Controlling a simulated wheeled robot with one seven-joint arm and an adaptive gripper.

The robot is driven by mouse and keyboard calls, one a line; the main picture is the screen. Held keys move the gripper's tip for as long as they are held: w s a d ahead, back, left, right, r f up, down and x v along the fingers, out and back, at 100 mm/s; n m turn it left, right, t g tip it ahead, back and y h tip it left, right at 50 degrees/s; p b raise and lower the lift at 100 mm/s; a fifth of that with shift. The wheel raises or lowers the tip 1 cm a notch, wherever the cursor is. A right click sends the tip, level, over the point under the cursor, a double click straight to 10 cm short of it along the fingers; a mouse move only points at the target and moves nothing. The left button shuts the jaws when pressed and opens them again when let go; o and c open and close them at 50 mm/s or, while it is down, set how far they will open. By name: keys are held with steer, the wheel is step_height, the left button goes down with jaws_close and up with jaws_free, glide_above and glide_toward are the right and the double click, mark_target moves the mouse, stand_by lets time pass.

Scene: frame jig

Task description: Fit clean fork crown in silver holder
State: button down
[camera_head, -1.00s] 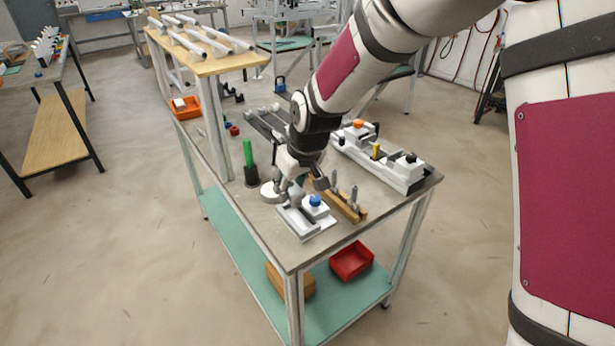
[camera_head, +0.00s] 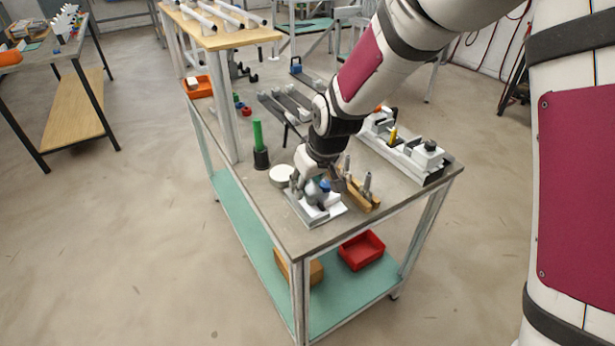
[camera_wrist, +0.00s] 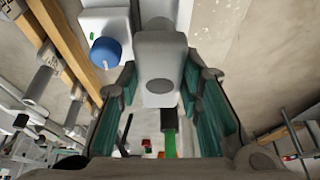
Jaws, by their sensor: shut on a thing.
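The holder (camera_head: 309,216) is a silver-white block on a flat plate near the table's front corner. It has a blue knob (camera_wrist: 105,52), and its pale body (camera_wrist: 103,20) shows at the top of the wrist view. My gripper (camera_head: 308,186) is right over the holder. In the wrist view its teal-padded fingers (camera_wrist: 162,100) are shut on a light grey piece, which appears to be the fork crown (camera_wrist: 161,60). The crown's far end overlaps the holder in that view. My gripper hides much of the crown in the head view, so I cannot tell whether it is seated.
A wooden block with grey pegs (camera_head: 358,192) stands close to the holder's right. A white round dish (camera_head: 281,175) and a green rod in a black base (camera_head: 258,146) are behind left. A long white fixture (camera_head: 405,148) lies behind right. The table's front corner is bare.

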steer(key=shift+f+b, duration=0.7)
steer(key=shift+f, duration=0.75)
steer(key=shift+s+f, duration=0.1)
steer(key=shift+f, duration=0.2)
steer(key=shift+s+f, duration=0.1)
steer(key=shift+f, duration=0.05)
steer(key=c, duration=1.1)
jaws_free()
steer(key=shift+f, duration=0.1)
steer(key=shift+o, duration=0.2)
steer(key=shift+d, duration=0.1)
